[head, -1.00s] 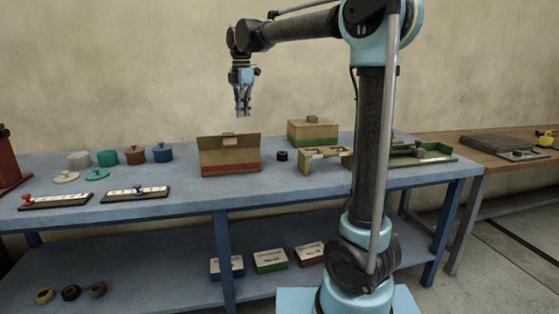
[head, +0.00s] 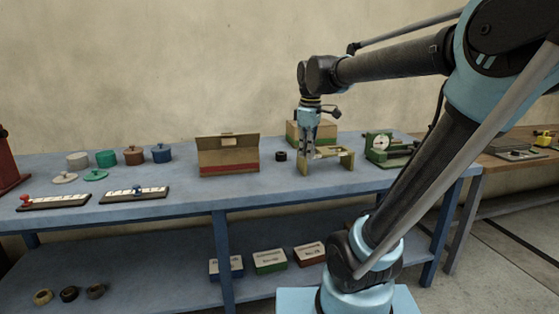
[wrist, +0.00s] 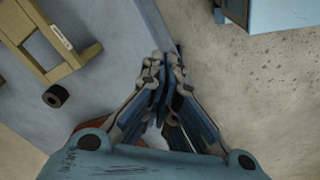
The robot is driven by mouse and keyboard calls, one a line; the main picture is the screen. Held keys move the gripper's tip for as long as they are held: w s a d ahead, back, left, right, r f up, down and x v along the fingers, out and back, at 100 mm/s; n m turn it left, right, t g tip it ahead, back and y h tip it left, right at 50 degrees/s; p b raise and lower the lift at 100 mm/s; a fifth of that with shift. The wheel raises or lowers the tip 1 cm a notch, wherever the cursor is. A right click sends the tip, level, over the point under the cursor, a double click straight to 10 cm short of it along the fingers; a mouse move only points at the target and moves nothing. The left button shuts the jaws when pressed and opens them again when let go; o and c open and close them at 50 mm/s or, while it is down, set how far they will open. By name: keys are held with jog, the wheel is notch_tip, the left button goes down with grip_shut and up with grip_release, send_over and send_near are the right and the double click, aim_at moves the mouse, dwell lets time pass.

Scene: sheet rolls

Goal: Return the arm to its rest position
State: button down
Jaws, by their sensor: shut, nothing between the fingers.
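My gripper (head: 307,146) hangs from my arm, pointing down, over the right part of the blue bench (head: 200,195). In the head view it overlaps the tan frame-like stand (head: 347,158); I cannot tell the gap between them there. In the wrist view my gripper (wrist: 165,62) has its fingers together with nothing between them. That view shows the stand (wrist: 48,42) off to the upper left, apart from the fingers. My arm reaches left from its upright, which leans to the right.
A black roll (head: 281,156) lies beside the stand. An open cardboard box (head: 228,158) is to its left, another box (head: 322,130) behind. A green dial gauge (head: 382,146) stands to the right. Several pots and two labelled strips occupy the bench's left. The air above them is clear.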

jog(key=s+d+f+m, duration=0.5)
jog(key=s+f+m, duration=0.1)
jog(key=s+f, duration=0.2)
jog(key=s+d+f+m+t, duration=0.1)
jog(key=s+d+f+m, duration=0.4)
jog(key=s+f, duration=0.3)
notch_tip(320, 180, down, 4)
jog(key=shift+r+m, duration=0.2)
jog(key=shift+m, duration=0.5)
jog(key=shift+w, duration=0.1)
jog(key=shift+w+f, duration=0.2)
jog(key=shift+w, duration=0.2)
